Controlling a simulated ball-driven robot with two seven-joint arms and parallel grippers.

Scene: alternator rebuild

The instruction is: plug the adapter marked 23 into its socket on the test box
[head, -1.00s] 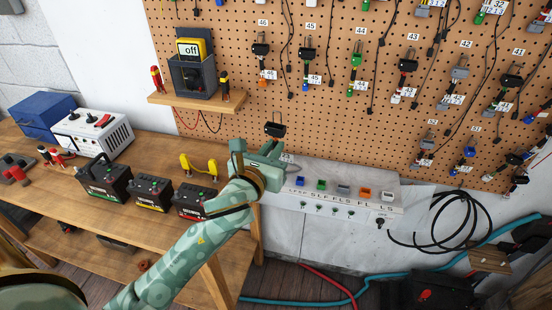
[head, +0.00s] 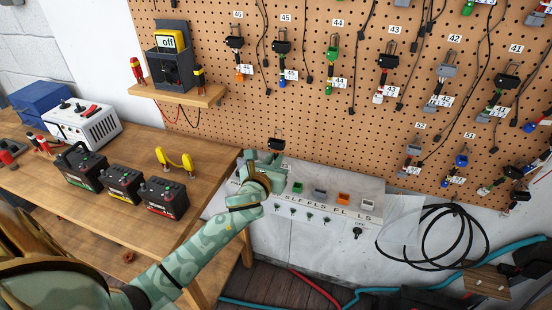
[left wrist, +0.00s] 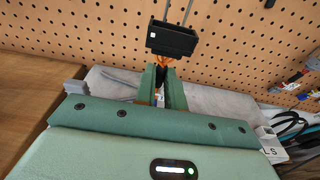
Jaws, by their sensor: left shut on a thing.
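My left gripper (head: 273,166) is shut on an adapter (head: 277,144) with a black block on top. In the left wrist view the fingers (left wrist: 163,88) close below the block (left wrist: 173,40), around its orange and dark wires. Its number is not readable. The adapter is upright in front of the pegboard, at the back left end of the test box (head: 356,208). The box carries a green socket (head: 297,188), a grey socket (head: 320,191), an orange socket (head: 343,199) and a white socket (head: 369,202). The gripper hides the box's left end. My right gripper is not in view.
Numbered adapters hang on the pegboard (head: 220,120) above. A shelf (head: 180,97) with a yellow meter (head: 166,41) is at upper left. Batteries (head: 168,197) and a yellow-handled tool (head: 175,160) are on the wooden bench. A black cable coil (head: 432,236) hangs right of the box.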

